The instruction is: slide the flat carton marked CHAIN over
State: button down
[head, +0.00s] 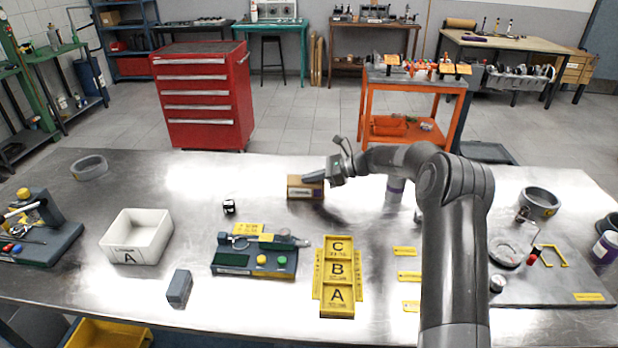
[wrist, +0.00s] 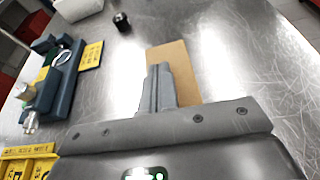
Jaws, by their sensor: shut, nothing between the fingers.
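The flat brown carton (head: 305,189) lies on the metal table near its far edge, in the middle of the head view. A dark label shows on its near side, but I cannot read it. My gripper (head: 312,176) is shut and empty, its fingers at the carton's top right. In the wrist view the carton's plain brown top (wrist: 173,62) lies beyond and right of the closed fingertips (wrist: 160,68), which hide part of it. I cannot tell whether they touch it.
A white bin (head: 137,237), a tool board (head: 255,257) and a yellow A-B-C tray (head: 338,308) lie nearer.

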jog(key=shift+d+r, duration=0.15)
jog(key=shift+r, duration=0.05)
jog(key=shift+d+r, duration=0.15)
jog(key=shift+d, duration=0.2)
jog(key=d+h, duration=0.1)
jog(key=d, duration=0.6)
jog(key=d+r+h, duration=0.1)
jog(key=d, duration=0.2)
jog(key=shift+w+d+h, duration=0.1)
jog(key=shift+d+h, duration=0.1)
jog(key=shift+h, duration=0.1)
jog(key=a, duration=1.2)
jog(key=shift+d+f, duration=0.15)
jog(key=shift+f, duration=0.75)
